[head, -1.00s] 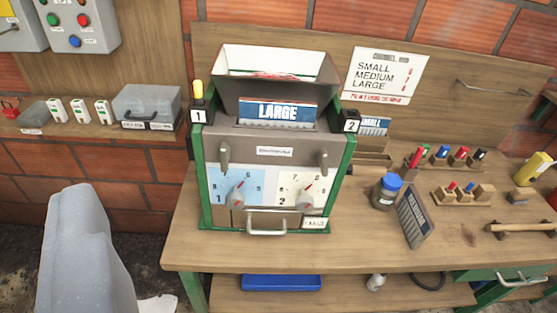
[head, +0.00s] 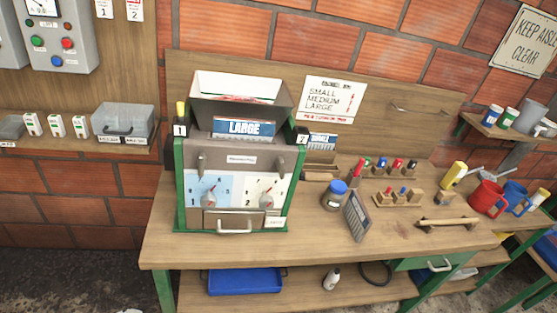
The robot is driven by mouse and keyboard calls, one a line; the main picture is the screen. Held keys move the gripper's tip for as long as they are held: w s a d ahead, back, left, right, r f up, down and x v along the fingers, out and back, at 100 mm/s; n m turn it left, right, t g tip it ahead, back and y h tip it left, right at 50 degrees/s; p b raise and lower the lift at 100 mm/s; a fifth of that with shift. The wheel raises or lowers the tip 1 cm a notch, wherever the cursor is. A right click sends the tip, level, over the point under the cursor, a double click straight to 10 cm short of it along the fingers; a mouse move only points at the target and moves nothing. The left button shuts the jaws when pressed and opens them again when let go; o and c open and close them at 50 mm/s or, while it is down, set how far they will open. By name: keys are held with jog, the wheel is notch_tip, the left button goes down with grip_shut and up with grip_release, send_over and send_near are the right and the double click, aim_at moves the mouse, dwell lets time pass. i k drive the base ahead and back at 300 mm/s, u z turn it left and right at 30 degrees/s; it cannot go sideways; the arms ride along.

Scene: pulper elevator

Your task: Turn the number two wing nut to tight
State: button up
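The pulper (head: 236,180) is a green-sided machine with a hopper on top, standing on the workbench. A grey upright lever-like part (head: 281,164) is on the right of the front, with a matching one (head: 201,164) on the left. I cannot tell whether these are the wing nuts. Below are a left dial knob (head: 208,198) and a right one (head: 266,200). My gripper is not in view.
A "LARGE" plate (head: 244,129) stands before the hopper. Right of the pulper are a blue-lidded jar (head: 336,195), a leaning dark plate (head: 357,215), peg blocks and a wooden-handled tool (head: 447,223). A control box (head: 57,35) hangs at left. The front strip of bench is mostly clear.

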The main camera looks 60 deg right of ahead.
aim_at(280, 164)
jog(key=z, duration=0.05)
jog(key=k, duration=1.3)
jog(key=z, duration=0.95)
jog(key=i, duration=1)
jog(key=u, duration=0.1)
